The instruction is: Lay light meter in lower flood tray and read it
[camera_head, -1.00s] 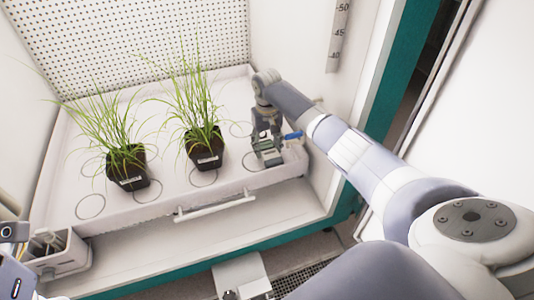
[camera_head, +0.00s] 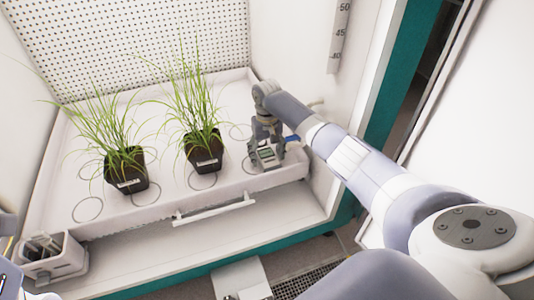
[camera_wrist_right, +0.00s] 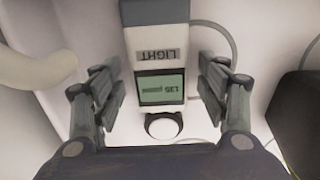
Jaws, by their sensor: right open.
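The light meter (camera_head: 266,154) lies at the front right of the white flood tray (camera_head: 118,213), with its screen facing up. In the right wrist view the meter (camera_wrist_right: 158,60) shows a white body, a "LIGHT" label, a lit green screen and a round white sensor. The label and the screen's figures stand upside down there, and the figures are too small to read surely. My right gripper (camera_wrist_right: 160,88) is open, one finger on each side of the meter with a gap. In the head view my right gripper (camera_head: 265,138) is just above the meter. My left gripper is out of view.
Two potted grasses, the left pot (camera_head: 126,172) and the right pot (camera_head: 204,153), stand in the tray left of the meter. A dark pot (camera_wrist_right: 300,115) is close at the wrist view's right edge. The chamber's side wall (camera_head: 320,110) is close on the right.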

